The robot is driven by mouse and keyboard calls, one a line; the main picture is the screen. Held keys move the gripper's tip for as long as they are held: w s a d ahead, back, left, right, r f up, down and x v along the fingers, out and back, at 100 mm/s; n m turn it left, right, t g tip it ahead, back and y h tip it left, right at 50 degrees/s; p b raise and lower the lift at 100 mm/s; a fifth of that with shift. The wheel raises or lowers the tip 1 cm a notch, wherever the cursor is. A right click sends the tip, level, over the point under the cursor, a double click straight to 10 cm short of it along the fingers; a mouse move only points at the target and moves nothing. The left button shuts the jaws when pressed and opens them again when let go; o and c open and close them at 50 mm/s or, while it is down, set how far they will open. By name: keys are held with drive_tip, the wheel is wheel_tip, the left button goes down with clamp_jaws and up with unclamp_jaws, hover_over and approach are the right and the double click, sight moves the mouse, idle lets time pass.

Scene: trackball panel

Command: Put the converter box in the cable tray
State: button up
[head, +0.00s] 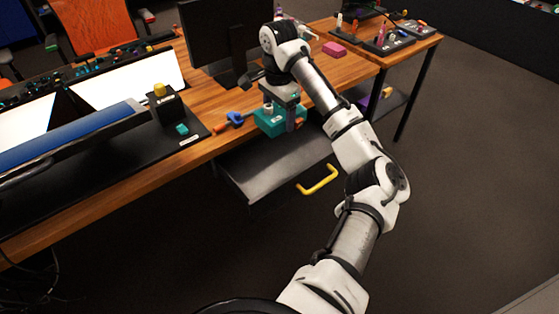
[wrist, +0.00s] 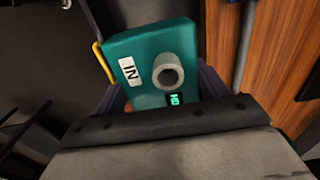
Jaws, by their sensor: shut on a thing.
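The converter box (head: 268,123) is a teal block; the wrist view shows its "IN" label, grey round socket and small green display (wrist: 150,60). My gripper (head: 288,112) is shut on it, with the fingers (wrist: 160,98) on either side, partly hidden. The box is held in front of the desk edge and appears to be above a grey tray (head: 262,180), probably the cable tray. That tray is pulled out below the desktop, with a yellow handle (head: 318,181) at its front. The box and arm hide part of the tray, and its height above it is unclear.
The wooden desk (head: 215,145) holds a monitor (head: 225,40), a blue-and-orange tool (head: 235,119) and a black panel with a yellow trackball (head: 159,90). A second desk (head: 425,42) stands at the back right. The floor at right is clear.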

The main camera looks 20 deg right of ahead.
drive_tip(key=b, duration=0.2)
hover_over(279, 166)
wheel_tip(279, 166, down, 12)
drive_tip(key=shift+f, duration=2.75)
drive_tip(key=shift+f+p, duration=0.1)
drive_tip(key=shift+p, duration=0.25)
drive_tip(key=o, duration=1)
drive_tip(key=shift+o, duration=0.2)
wheel_tip(279, 166, up, 12)
drive_tip(key=shift+p, duration=0.3)
